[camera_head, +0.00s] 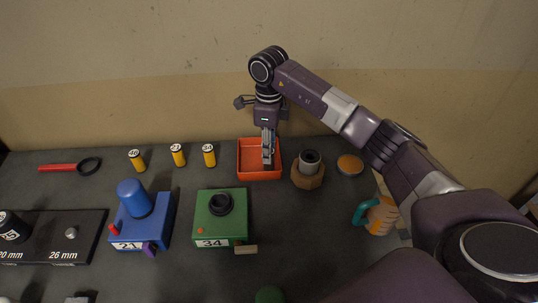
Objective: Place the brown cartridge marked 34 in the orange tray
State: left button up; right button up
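The orange tray (242,163) stands on the dark table, a little right of the middle. My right gripper (268,160) points down with its fingertips over or inside the tray. Its fingers show edge-on as a narrow grey shape, so I cannot tell whether they are open or shut, or whether they hold anything. I cannot make out a brown cartridge marked 34. A green box (233,229) with a black round socket carries a 34 label. Three small yellow cylinders with white number tops (209,158) stand left of the tray; their numbers are hard to read. My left gripper is not in view.
A brown block with a grey cylinder (308,181) stands right of the tray, near an orange disc (350,164) and a mug (383,216). A blue box (130,228) marked 21, a black gauge plate (80,222) and a magnifier (58,168) are at left.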

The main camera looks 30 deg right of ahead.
notch_tip(320, 180, up, 10)
jog(key=b, duration=0.2)
jog(key=shift+a, duration=0.1)
dwell(0.6)
